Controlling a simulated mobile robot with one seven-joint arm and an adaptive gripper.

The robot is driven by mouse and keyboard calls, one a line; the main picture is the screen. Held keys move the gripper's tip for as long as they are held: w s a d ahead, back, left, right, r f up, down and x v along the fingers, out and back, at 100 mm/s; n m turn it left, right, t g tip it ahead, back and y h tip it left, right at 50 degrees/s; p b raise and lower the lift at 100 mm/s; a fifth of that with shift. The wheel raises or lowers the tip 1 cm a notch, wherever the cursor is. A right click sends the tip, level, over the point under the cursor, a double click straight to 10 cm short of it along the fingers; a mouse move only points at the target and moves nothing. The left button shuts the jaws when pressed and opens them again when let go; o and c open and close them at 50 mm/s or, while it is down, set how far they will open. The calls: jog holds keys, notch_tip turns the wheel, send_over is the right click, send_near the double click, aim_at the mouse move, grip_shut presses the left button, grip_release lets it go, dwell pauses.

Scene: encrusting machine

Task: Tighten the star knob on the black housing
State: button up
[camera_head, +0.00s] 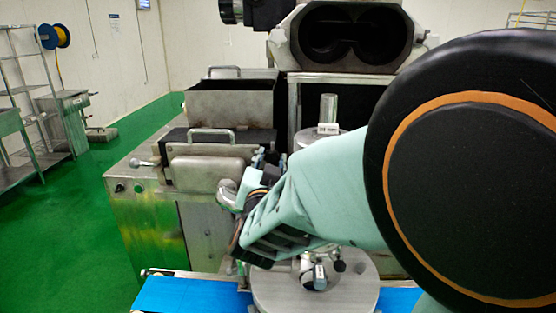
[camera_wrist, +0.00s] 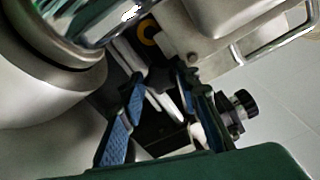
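My gripper (camera_wrist: 161,78) points into the machine in the wrist view, its two blue-padded fingers apart. A small dark lobed shape, apparently the star knob (camera_wrist: 160,79), lies between the fingertips. I cannot tell whether either pad touches it. In the head view my gripper (camera_head: 267,160) is at the right end of the dark housing (camera_head: 256,142) with the metal front cover. My arm and the fingers hide the knob there.
A round black knob (camera_wrist: 240,105) on a metal stem is close outside the right finger. A rounded metal body (camera_wrist: 45,90) crowds the left. A steel disc (camera_head: 355,290) sits over the blue belt (camera_head: 190,297) below my arm.

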jog(key=c, duration=0.7)
jog(key=shift+n, duration=0.3)
jog(key=n+p, duration=0.1)
jog(key=n, duration=0.2)
jog(key=shift+n, duration=0.4)
jog(key=n+p, duration=0.1)
jog(key=n, duration=0.1)
jog(key=shift+n, duration=0.4)
jog(key=n+p, duration=0.2)
jog(key=n, duration=0.3)
jog(key=shift+r+p, duration=0.1)
jog(key=shift+p, duration=0.2)
jog(key=shift+n+p, duration=0.9)
jog(key=shift+n, duration=1.5)
